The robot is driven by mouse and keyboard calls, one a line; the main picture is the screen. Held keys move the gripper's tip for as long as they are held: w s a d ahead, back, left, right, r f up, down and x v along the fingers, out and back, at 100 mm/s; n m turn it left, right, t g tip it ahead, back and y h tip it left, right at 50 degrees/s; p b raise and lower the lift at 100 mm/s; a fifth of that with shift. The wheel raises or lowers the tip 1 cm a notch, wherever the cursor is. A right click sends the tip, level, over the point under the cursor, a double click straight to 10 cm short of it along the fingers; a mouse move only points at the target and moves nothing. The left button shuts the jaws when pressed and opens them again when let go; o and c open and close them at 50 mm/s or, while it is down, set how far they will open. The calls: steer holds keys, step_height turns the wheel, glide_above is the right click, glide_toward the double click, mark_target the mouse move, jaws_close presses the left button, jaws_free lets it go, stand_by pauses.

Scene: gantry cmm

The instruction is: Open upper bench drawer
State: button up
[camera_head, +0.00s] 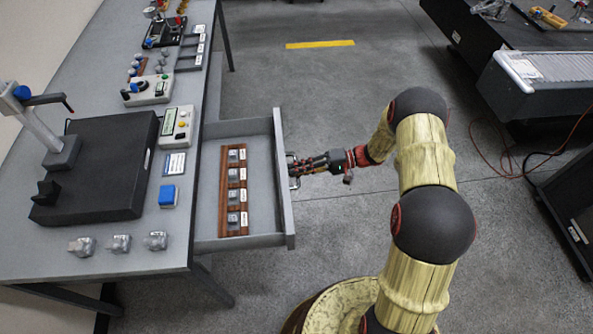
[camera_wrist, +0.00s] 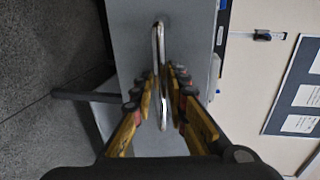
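The upper bench drawer (camera_head: 284,190) stands well out from the right side of the grey bench (camera_head: 125,262), its inside showing in the head view. Its metal handle (camera_head: 293,180) is on the front panel and also shows as a bright bar in the wrist view (camera_wrist: 159,45). My gripper (camera_head: 302,165) is at this handle, coming from the right. In the wrist view my gripper's fingers (camera_wrist: 164,78) lie close on both sides of the bar, shut on it. The drawer front (camera_wrist: 135,45) fills the middle of that view.
A brown wooden rack (camera_head: 234,215) with several small labelled blocks lies in the drawer. The bench top carries a black slab (camera_head: 100,165), a blue block (camera_head: 168,195) and small metal parts. Open floor (camera_head: 330,85) lies right of the bench. Dark machines stand at far right.

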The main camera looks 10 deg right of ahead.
steer(key=v, duration=1.1)
steer(key=shift+d, duration=0.4)
steer(key=shift+s, duration=0.1)
steer(key=s+f+m+g+h, duration=0.2)
steer(key=s+f+m, duration=0.25)
steer(key=s, duration=0.25)
steer(key=s+r+g+h, duration=0.2)
steer(key=s+r+h, duration=0.2)
steer(key=s+r, duration=0.1)
steer(key=s+a+r+n+t+h, duration=0.1)
steer(key=s+r+t+h, duration=0.2)
steer(key=r, duration=0.8)
steer(key=s+a+r+n+t+h+p, duration=0.1)
steer(key=s+a+r+n+t+h, duration=0.1)
steer(key=s+r, duration=0.4)
steer(key=s+a+r+n+t+h+p, duration=0.1)
steer(key=s+a+r+n+t+h, duration=0.1)
steer(key=r, duration=1.4)
steer(key=s+t+h, duration=0.1)
steer(key=s+h, duration=0.1)
steer(key=s, duration=0.1)
steer(key=shift+s+t+h, duration=0.3)
steer(key=shift+s, duration=0.05)
